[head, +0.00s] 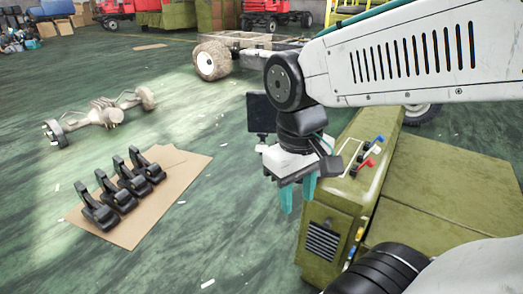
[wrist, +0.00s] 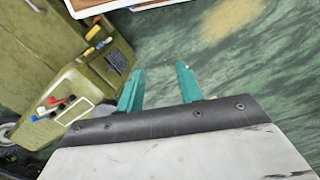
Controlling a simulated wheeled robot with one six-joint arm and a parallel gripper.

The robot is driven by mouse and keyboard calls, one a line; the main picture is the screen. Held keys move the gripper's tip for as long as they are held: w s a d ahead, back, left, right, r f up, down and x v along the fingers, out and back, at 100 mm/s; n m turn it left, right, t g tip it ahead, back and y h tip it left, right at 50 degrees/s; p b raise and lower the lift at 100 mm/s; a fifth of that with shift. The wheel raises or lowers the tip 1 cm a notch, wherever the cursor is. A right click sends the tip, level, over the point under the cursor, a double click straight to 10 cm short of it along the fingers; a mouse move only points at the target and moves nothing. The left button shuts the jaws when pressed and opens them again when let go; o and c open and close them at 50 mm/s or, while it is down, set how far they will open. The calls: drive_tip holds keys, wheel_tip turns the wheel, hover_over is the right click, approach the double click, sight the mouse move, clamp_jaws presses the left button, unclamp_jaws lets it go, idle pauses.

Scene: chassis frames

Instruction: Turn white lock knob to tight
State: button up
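The white lock knob (head: 373,149) sits between a blue knob (head: 379,139) and a red knob (head: 368,162) on top of a green cabinet (head: 350,185). The knobs have dark bases. In the wrist view the knob group is small at the left, with a whitish part (wrist: 42,110) beside blue and red; the exact turn of the white knob is too small to tell. My gripper (head: 298,193) hangs left of the knobs, apart from them, with teal fingers pointing down. The fingers stand apart with nothing between them, as the wrist view also shows (wrist: 160,84).
More small yellow and blue parts (head: 355,243) are on the cabinet's lower side. Several black pedals (head: 122,190) lie on cardboard (head: 150,215) at the left. An axle with wheels (head: 105,115) lies on the green floor. A cart frame stands behind.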

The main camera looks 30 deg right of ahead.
drive_tip(key=w+d+f+n+g+h, duration=0.4)
drive_tip(key=w+d+f+n+h, duration=0.2)
drive_tip(key=d+f+n, duration=0.1)
drive_tip(key=n+t+h, duration=0.9)
drive_tip(key=n+t, duration=0.5)
drive_tip(key=n, duration=2.1)
approach(260, 151)
drive_tip(key=x, duration=0.4)
drive_tip(key=shift+d, duration=0.1)
drive_tip(key=x, duration=0.7)
drive_tip(key=shift+w, duration=0.1)
clamp_jaws()
